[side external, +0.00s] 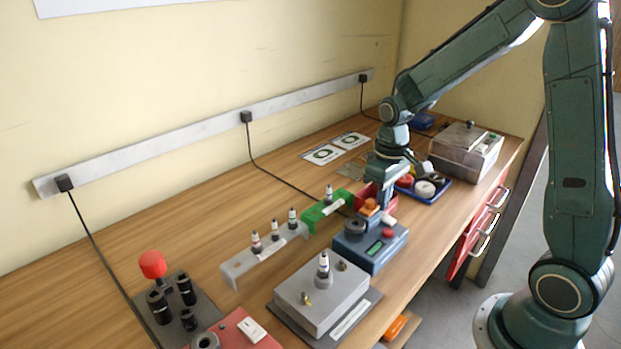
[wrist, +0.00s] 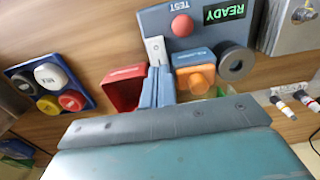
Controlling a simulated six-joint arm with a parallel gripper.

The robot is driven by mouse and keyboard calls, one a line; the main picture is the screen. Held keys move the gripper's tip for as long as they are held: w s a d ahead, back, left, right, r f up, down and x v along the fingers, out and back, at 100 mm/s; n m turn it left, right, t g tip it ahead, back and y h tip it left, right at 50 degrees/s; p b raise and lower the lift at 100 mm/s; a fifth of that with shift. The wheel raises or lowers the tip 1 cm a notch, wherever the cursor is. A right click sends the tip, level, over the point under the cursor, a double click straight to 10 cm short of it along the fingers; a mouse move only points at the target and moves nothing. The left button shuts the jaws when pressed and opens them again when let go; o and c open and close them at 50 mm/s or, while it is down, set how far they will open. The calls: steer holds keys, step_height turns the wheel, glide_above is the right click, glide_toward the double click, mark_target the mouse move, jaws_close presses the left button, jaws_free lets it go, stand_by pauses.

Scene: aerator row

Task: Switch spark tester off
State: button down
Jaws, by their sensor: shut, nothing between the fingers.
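The spark tester (side external: 372,245) is a blue-grey box on the bench. In the wrist view its top (wrist: 205,38) shows a lit green READY display (wrist: 224,12), a red TEST button (wrist: 181,25) and a black ring-shaped socket (wrist: 236,60). My gripper (side external: 384,210) is behind the tester in the side view. In the wrist view its fingers (wrist: 157,76) are together and empty, close to the tester's edge. A pale metal strip (wrist: 155,50) lies just beyond the fingertips; I cannot tell whether it is the switch, nor its position.
A blue tray (side external: 438,193) holds several coloured caps. A green stand (side external: 318,213), a white rack (side external: 250,262) and a grey block (side external: 318,300) with a spark plug stand nearby.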

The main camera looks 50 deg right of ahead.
mark_target(382, 216)
steer(key=shift+f, duration=0.9)
stand_by(0.8)
steer(key=shift+r, duration=3.5)
steer(key=shift+r, duration=0.1)
steer(key=s+a+r+t, duration=0.2)
steer(key=s+a+r, duration=0.2)
steer(key=s, duration=0.4)
steer(key=s+a+r+t, duration=0.3)
steer(key=s+r, duration=0.3)
steer(key=s, duration=0.3)
steer(key=shift+a+r+t, duration=0.3)
steer(key=shift+a+r, duration=0.1)
steer(key=shift+a, duration=0.1)
